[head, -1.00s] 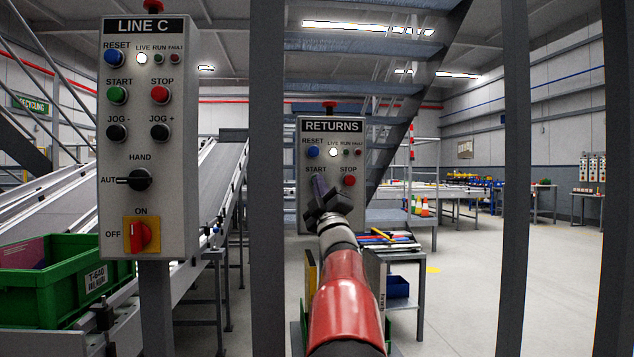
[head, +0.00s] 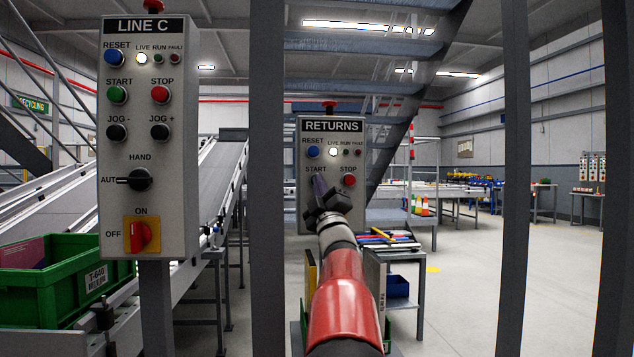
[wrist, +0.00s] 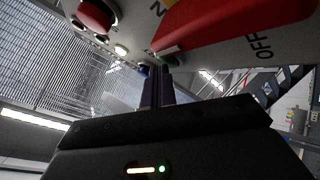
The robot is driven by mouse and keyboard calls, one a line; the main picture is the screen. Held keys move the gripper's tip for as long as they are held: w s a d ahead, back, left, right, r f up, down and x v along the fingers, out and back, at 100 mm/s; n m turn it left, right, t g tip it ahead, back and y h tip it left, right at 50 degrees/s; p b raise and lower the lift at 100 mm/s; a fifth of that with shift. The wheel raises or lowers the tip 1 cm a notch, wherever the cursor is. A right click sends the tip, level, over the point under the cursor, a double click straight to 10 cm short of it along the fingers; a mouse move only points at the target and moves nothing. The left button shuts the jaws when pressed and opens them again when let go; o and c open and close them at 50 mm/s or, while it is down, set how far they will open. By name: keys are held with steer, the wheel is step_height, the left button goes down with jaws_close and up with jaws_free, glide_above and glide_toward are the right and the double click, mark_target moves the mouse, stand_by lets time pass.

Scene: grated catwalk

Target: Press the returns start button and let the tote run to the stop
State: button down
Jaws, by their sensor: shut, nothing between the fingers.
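The grey RETURNS panel (head: 309,219) stands at the centre of the head view, with a blue reset button (head: 313,152) and a red stop button (head: 349,181). Its white LIVE lamp (head: 333,152) is lit; the RUN lamp (head: 346,153) looks dark. My gripper (head: 320,184) is shut and empty in front of the START label, hiding the start button there. In the wrist view the shut fingers (wrist: 158,88) point towards the green start button (wrist: 174,61); I cannot tell whether they touch it. A green tote (head: 45,292), labelled T-640, sits at the lower left.
The LINE C panel (head: 116,215) stands nearer on the left, with its own green start button (head: 117,95). A sloped conveyor (head: 205,185) runs behind it. Dark upright posts (head: 267,200) (head: 516,180) stand either side of my arm. In the wrist view, a red switch handle (wrist: 225,25) overhangs the fingers.

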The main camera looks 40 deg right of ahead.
steer(key=shift+f, duration=0.15)
steer(key=shift+s+a+b, duration=0.6)
steer(key=shift+s+b, duration=0.35)
steer(key=shift+b, duration=0.25)
